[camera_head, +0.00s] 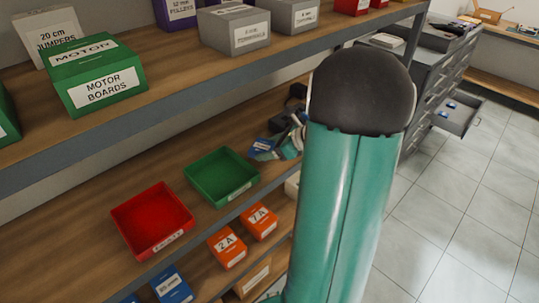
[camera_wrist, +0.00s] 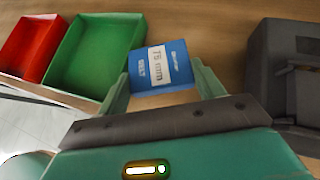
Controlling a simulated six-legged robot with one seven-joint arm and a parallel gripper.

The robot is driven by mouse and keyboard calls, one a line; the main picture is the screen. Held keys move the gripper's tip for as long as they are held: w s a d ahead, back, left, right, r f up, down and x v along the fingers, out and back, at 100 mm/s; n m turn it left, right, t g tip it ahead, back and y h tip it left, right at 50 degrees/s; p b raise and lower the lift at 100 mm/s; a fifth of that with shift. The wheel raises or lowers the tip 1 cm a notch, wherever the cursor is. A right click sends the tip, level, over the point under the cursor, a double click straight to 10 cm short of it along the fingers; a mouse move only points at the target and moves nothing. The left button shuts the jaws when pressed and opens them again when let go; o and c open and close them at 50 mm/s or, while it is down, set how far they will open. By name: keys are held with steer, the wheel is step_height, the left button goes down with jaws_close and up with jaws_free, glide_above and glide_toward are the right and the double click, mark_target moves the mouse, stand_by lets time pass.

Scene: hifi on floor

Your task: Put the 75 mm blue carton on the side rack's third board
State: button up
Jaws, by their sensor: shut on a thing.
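The blue carton (camera_wrist: 162,67) has a white label reading 75 mm and sits between the two teal fingers of my gripper (camera_wrist: 163,82) in the wrist view. The gripper is shut on it. In the head view the carton (camera_head: 263,145) shows small at the gripper (camera_head: 283,146), partly hidden by my arm. It is at the wooden board (camera_head: 165,178) that bears the bins, to the right of the green bin. I cannot tell whether the carton touches the board.
A green bin (camera_head: 222,177) and a red bin (camera_head: 152,221) stand on that board. A dark object (camera_wrist: 283,75) stands close right of my gripper. Orange boxes (camera_head: 228,248) sit on the board below. The board above bears a green motor box (camera_head: 100,78) and grey boxes (camera_head: 233,29).

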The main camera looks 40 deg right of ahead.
steer(key=shift+w+f, duration=0.1)
steer(key=shift+f, duration=1.55)
steer(key=shift+f, duration=0.15)
steer(key=o, duration=0.9)
steer(key=shift+o, duration=0.2)
